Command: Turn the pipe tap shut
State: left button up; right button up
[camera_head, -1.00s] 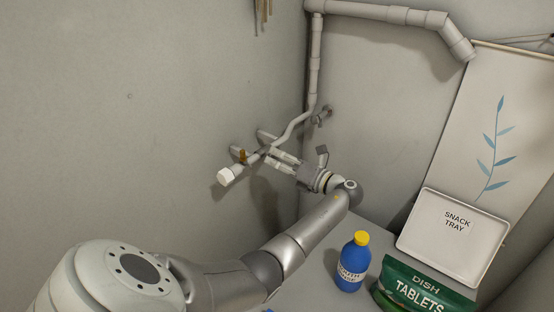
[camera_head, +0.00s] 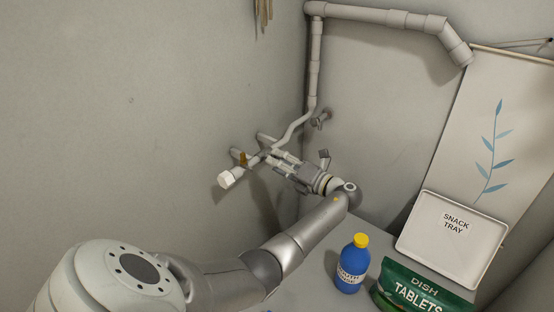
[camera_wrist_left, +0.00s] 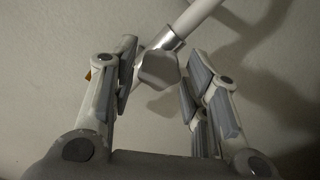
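The pipe (camera_head: 297,128) runs down the corner and bends along the left wall to a white end cap (camera_head: 230,177). An orange piece (camera_head: 243,158) sits on it near the cap. In the left wrist view the tap's grey knob (camera_wrist_left: 157,68) stands on a shiny fitting of the pale pipe (camera_wrist_left: 195,16). My left gripper (camera_head: 274,161) is at the pipe, right of the orange piece. Its fingers are open on both sides of the knob, with a visible gap on each side. In the head view the gripper hides the knob. My right gripper is not in view.
Below the arm, a counter (camera_head: 318,266) holds a blue bottle (camera_head: 353,262) with a yellow cap and a green dish tablets bag (camera_head: 420,290). A white snack tray (camera_head: 430,252) leans at the right, before a leaf-print hanging (camera_head: 510,120). The left wall is close behind the pipe.

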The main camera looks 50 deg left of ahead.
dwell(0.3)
pick_arm(q)
jog(key=d, duration=0.6)
jog(key=shift+w, duration=0.3)
jog(key=w+d, duration=0.1)
jog(key=d, duration=1.1)
jog(key=shift+w, duration=0.2)
